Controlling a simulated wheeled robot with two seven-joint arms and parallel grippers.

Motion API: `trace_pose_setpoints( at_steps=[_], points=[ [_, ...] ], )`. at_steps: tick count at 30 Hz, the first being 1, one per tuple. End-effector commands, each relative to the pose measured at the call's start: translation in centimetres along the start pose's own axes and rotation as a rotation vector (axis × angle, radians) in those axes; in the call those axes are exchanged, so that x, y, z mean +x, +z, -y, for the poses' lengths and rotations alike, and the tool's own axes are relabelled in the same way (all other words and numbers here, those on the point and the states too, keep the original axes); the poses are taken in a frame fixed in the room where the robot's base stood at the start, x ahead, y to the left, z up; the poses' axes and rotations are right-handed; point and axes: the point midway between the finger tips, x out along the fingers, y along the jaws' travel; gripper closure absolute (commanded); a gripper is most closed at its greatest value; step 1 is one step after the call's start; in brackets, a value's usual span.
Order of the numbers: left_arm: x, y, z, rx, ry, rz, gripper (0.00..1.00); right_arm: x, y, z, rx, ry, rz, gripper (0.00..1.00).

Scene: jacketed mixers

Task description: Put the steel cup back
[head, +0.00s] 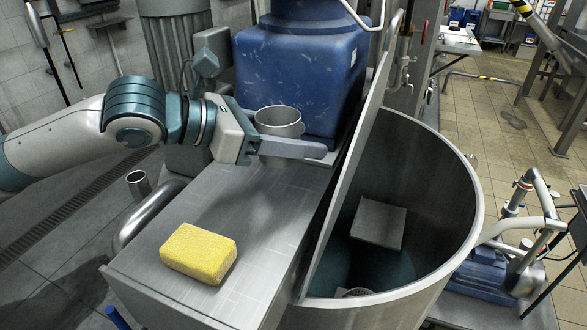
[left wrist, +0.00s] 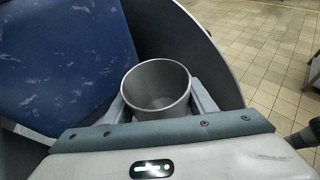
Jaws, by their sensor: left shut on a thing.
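The steel cup (head: 279,122) is a grey open-topped cylinder, upright and empty as far as I can see. My left gripper (head: 290,147) is shut on it, with one finger along its front side. In the left wrist view the cup (left wrist: 157,88) sits between the two fingers of the gripper (left wrist: 160,108), and I look into its mouth. The cup is at the far end of the steel ledge (head: 205,205), in front of the blue motor housing (head: 300,80). My right gripper is out of view.
A yellow sponge (head: 199,254) lies on the near part of the ledge. The open steel mixer tank (head: 440,190) is to the right, with its upright lid edge (head: 350,165) beside the ledge. The ledge between sponge and cup is clear. A blue pump (head: 490,272) stands at the far right.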

Motion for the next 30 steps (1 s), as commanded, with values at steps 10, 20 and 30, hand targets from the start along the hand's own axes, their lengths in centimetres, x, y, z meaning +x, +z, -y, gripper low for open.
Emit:
trace_pose_setpoints(
  at_steps=[10,20,30],
  points=[
    [0.9,-2.2,0.0,0.001,0.001,0.001,0.79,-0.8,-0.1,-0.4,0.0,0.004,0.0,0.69],
    [1.1,-2.6,0.0,-0.001,0.0,0.0,0.79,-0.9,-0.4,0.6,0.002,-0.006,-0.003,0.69],
    [2.3,-5.6,0.0,-0.002,0.0,0.0,0.79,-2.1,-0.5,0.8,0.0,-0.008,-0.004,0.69]
  ],
)
